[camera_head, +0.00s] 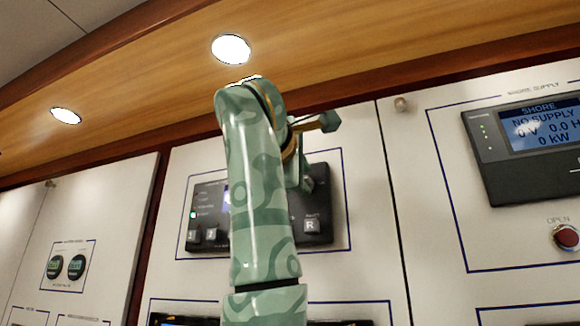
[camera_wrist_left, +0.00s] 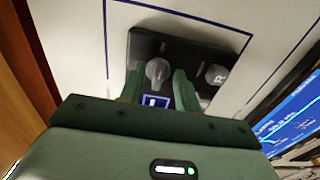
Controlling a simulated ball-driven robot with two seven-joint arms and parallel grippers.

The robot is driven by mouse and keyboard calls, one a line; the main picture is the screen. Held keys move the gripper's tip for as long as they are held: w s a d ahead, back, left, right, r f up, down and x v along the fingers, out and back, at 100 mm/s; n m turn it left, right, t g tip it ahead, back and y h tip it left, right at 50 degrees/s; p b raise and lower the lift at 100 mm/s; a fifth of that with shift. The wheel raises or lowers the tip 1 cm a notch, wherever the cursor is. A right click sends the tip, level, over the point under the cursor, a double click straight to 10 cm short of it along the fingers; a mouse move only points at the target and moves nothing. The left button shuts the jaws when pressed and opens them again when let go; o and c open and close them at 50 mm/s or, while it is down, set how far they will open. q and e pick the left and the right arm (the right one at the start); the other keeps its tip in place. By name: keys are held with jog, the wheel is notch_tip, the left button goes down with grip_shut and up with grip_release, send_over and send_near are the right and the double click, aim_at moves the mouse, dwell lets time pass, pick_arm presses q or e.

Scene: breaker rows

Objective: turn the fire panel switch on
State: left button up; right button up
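The fire panel (camera_head: 210,222) is a dark unit with a lit green light and square buttons, inside a blue outline on a white wall panel. My left arm hides its middle in the head view. In the left wrist view the fire panel (camera_wrist_left: 194,52) carries a grey rotary switch (camera_wrist_left: 158,70). My left gripper (camera_wrist_left: 159,74) is open, with one finger on either side of the switch in that view and a gap beside it. I cannot tell whether the fingertips reach around it. In the head view my left gripper (camera_head: 314,150) is partly hidden behind my arm. My right gripper is not in view.
A square button marked R (camera_head: 311,226) is at the fire panel's right side; it also shows in the left wrist view (camera_wrist_left: 216,75). A shore supply display (camera_head: 535,137) and a red button (camera_head: 566,237) are to the right.

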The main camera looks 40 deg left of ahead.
pick_arm(q)
jog(key=b+v, duration=0.6)
jog(key=v, duration=1)
jog(key=shift+w+f, duration=0.1)
